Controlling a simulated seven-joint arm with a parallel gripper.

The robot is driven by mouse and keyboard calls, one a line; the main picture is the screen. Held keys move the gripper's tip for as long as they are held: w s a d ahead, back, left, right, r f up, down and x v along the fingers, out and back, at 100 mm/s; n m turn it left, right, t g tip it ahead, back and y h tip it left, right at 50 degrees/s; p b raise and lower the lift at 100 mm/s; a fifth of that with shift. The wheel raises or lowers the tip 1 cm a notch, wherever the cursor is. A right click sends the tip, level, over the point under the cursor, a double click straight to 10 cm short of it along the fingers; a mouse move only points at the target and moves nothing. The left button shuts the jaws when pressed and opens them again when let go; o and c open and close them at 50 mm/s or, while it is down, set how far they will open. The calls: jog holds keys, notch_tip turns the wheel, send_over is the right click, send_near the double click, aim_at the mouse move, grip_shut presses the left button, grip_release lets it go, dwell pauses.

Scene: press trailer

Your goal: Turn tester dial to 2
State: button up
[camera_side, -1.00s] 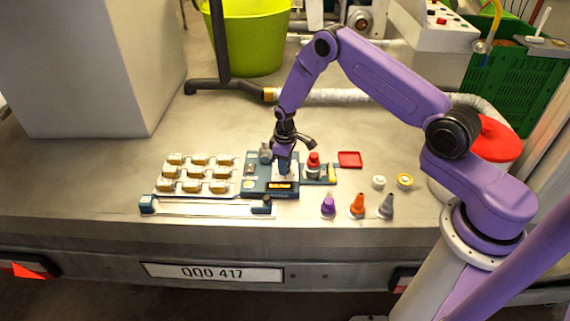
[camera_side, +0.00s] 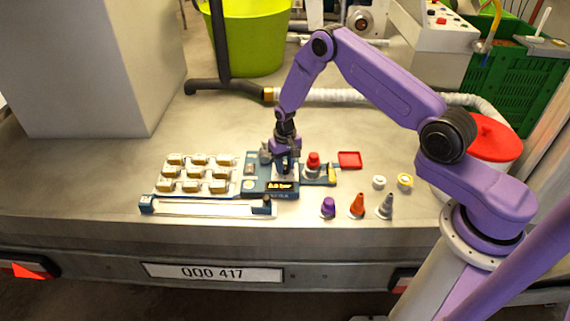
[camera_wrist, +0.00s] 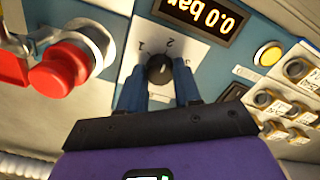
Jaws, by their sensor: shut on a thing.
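The tester (camera_side: 257,186) is a blue panel on the bench with a dark display (camera_wrist: 203,14) that reads 0.0 bar in the wrist view. Its black dial (camera_wrist: 159,70) sits on a white plate (camera_wrist: 141,38) marked 1 at the upper left and 2 above; a third mark at the right is partly hidden. The dial's pointer direction is hard to tell. My gripper (camera_wrist: 158,78) is shut on the dial, with one blue finger on each side. In the side view my gripper (camera_side: 286,166) stands over the tester and hides the dial.
A red-capped fitting (camera_side: 313,160) stands close to the right of my gripper. Several pale blocks (camera_side: 193,172) stand in rows at left. Purple, orange and grey cones (camera_side: 357,208) stand at right front, near a red tray (camera_side: 350,160).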

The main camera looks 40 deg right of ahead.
aim_at(285, 167)
dwell(0.3)
jog(key=o, duration=1)
jog(key=shift+o, duration=0.2)
jog(key=shift+r, duration=0.15)
notch_tip(285, 167, up, 17)
jog(key=shift+r, duration=0.1)
